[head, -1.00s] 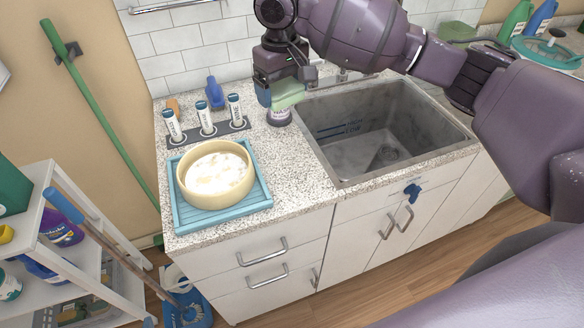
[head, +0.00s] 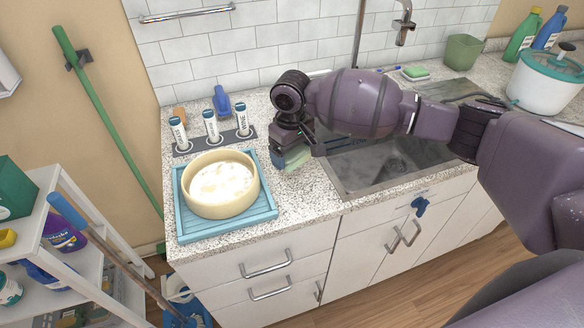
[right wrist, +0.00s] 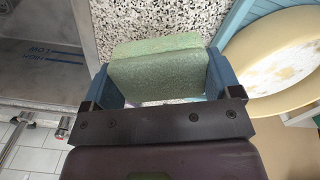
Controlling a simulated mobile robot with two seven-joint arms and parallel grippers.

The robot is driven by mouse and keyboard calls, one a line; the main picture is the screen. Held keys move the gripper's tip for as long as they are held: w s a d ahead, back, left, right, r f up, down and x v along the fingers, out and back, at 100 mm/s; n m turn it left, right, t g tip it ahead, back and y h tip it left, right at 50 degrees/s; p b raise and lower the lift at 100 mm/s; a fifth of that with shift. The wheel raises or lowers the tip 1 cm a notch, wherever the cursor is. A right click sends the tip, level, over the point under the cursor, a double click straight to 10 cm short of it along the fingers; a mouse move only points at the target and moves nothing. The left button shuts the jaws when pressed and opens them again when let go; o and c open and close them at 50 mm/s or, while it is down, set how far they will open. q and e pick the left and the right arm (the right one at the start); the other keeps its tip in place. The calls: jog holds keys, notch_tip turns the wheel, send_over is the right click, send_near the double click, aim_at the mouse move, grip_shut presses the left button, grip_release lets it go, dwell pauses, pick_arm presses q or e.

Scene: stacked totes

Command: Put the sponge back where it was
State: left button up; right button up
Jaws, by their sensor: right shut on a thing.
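The green sponge (right wrist: 158,68) is held between the blue fingers of my right gripper in the right wrist view. In the head view my right gripper (head: 290,160) is shut on the sponge (head: 296,158), just left of the sink and right of the blue tray, close over the speckled counter. I cannot tell whether the sponge touches anything below it. My left gripper is not in view.
A cream bowl (head: 221,206) of suds stands on the blue tray (head: 240,226). Several labelled tubes stand in a dark rack (head: 226,143) behind it. The sink (head: 362,182) lies to the right. A green-and-white block (head: 415,73) lies behind the sink.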

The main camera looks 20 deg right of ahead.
aim_at(292, 176)
jog(key=shift+f, duration=2.8)
jog(key=o, duration=0.7)
jog(key=shift+f, duration=0.1)
jog(key=shift+c, duration=0.2)
notch_tip(292, 176, up, 12)
jog(key=shift+r, duration=0.15)
